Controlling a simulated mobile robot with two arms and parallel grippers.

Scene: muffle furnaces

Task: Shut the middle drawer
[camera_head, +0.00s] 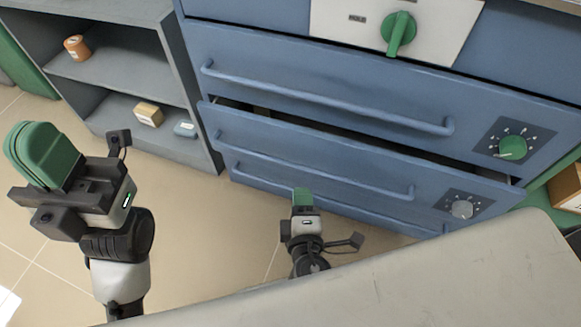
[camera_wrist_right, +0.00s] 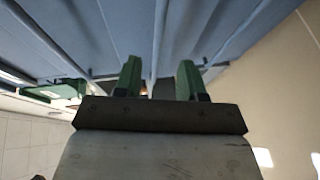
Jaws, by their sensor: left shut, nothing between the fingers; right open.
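The middle drawer (camera_head: 330,152) is in the blue furnace cabinet in the head view. It stands partly out, with a dark gap along its top edge below the upper drawer. Its bar handle (camera_head: 300,163) runs across its front. My right gripper (camera_head: 302,193) is low in front of the drawers, apart from the handle as far as I can tell. In the right wrist view its green fingers (camera_wrist_right: 158,80) are spread with nothing between them, facing blue drawer fronts. My left gripper (camera_head: 40,155) is shut and empty at the far left, away from the drawers.
The upper drawer (camera_head: 320,75) looks closed. A lower drawer handle (camera_head: 300,193) shows beneath. A grey shelf (camera_head: 130,75) with small boxes and an orange jar (camera_head: 77,47) stands left. A grey tabletop (camera_head: 430,280) fills the front. Tiled floor (camera_head: 205,215) is free between.

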